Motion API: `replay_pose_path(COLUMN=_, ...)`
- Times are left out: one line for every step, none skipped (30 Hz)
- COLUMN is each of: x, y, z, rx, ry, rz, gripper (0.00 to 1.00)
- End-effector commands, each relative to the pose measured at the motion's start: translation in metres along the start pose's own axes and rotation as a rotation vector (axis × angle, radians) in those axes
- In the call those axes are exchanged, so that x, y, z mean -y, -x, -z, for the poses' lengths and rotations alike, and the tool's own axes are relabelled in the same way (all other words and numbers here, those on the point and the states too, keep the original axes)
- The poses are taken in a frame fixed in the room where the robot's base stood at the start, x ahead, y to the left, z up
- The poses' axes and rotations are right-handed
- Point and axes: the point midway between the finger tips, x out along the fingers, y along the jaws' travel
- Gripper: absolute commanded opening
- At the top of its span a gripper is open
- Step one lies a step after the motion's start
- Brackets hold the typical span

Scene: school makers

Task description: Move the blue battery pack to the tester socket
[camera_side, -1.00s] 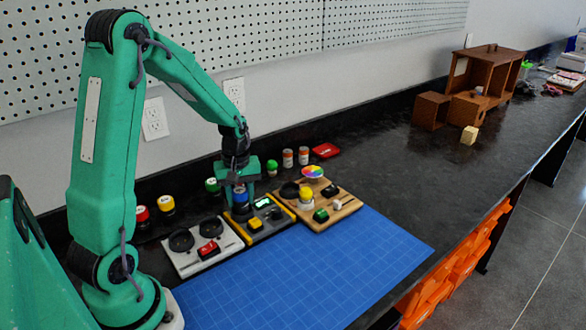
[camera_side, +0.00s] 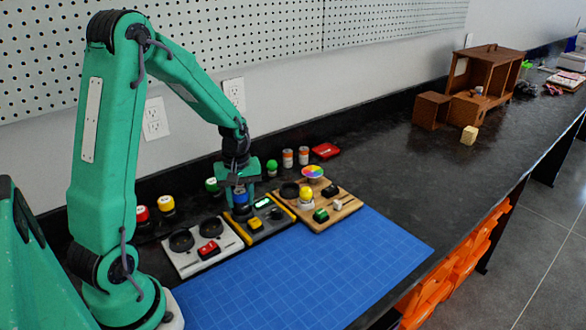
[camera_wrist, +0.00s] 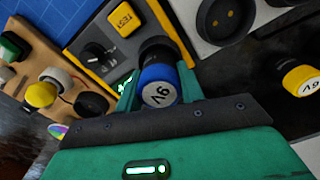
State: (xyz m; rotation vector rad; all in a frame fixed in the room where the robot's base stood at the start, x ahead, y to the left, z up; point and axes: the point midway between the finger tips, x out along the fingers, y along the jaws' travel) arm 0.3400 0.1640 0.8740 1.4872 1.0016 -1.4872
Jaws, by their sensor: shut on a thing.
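The blue battery pack (camera_side: 240,197) is upright between the fingers of my gripper (camera_side: 241,201), at the tester's back left corner. In the wrist view its blue end (camera_wrist: 158,88) with a white label faces me, and my gripper (camera_wrist: 159,78) is shut on its sides. The tester (camera_side: 268,228) is a dark grey plate with yellow edges, a yellow button, a dark knob and a lit green display. The tester socket is mostly hidden beneath the pack. The pack's dark lower part lines up with it, but I cannot tell whether it is fully seated.
A pale plate (camera_side: 180,262) with two round black sockets and a red switch lies left of the tester. A wooden board (camera_side: 341,211) with small parts lies right. Several coloured packs stand behind, including a yellow-topped one (camera_side: 166,204). The blue mat (camera_side: 310,270) in front is clear.

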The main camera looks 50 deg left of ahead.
Motion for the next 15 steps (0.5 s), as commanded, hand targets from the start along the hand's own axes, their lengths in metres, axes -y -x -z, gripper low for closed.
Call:
replay_pose_path(x=0.0, y=-0.0008, z=0.0, rx=0.0, ry=0.0, rz=0.0, gripper=0.11)
replay_pose_path(x=0.0, y=-0.0013, z=0.0, rx=0.0, ry=0.0, rz=0.0, gripper=0.11)
replay_pose_path(x=0.0, y=-0.0018, z=-0.0001, rx=0.0, ry=0.0, rz=0.0, gripper=0.11)
replay_pose_path(x=0.0, y=-0.0023, z=-0.0001, rx=0.0, ry=0.0, rz=0.0, gripper=0.11)
replay_pose_path(x=0.0, y=-0.0027, z=-0.0001, rx=0.001, ry=0.0, rz=0.001, gripper=0.11)
replay_pose_path(x=0.0, y=-0.0033, z=-0.0001, rx=0.001, ry=0.0, rz=0.001, gripper=0.11)
replay_pose_path(x=0.0001, y=-0.0037, z=-0.0001, rx=0.001, ry=0.0, rz=0.001, gripper=0.11)
replay_pose_path(x=0.0001, y=-0.0041, z=-0.0001, rx=0.001, ry=0.0, rz=0.001, gripper=0.11)
replay_pose_path(x=0.0001, y=-0.0046, z=-0.0001, rx=0.001, ry=0.0, rz=0.001, gripper=0.11)
replay_pose_path(x=0.0001, y=-0.005, z=-0.0001, rx=0.001, ry=0.0, rz=0.001, gripper=0.11)
replay_pose_path(x=0.0001, y=-0.0054, z=-0.0001, rx=0.001, ry=0.0, rz=0.001, gripper=0.11)
replay_pose_path(x=0.0, y=-0.006, z=0.0, rx=0.0, ry=0.0, rz=0.0, gripper=0.11)
replay_pose_path(x=0.0, y=-0.0064, z=0.0, rx=0.0, ry=0.0, rz=0.0, gripper=0.11)
replay_pose_path(x=0.0, y=-0.0068, z=0.0, rx=0.0, ry=0.0, rz=0.0, gripper=0.11)
replay_pose_path(x=-0.0001, y=-0.0073, z=0.0, rx=0.0, ry=0.0, rz=0.0, gripper=0.11)
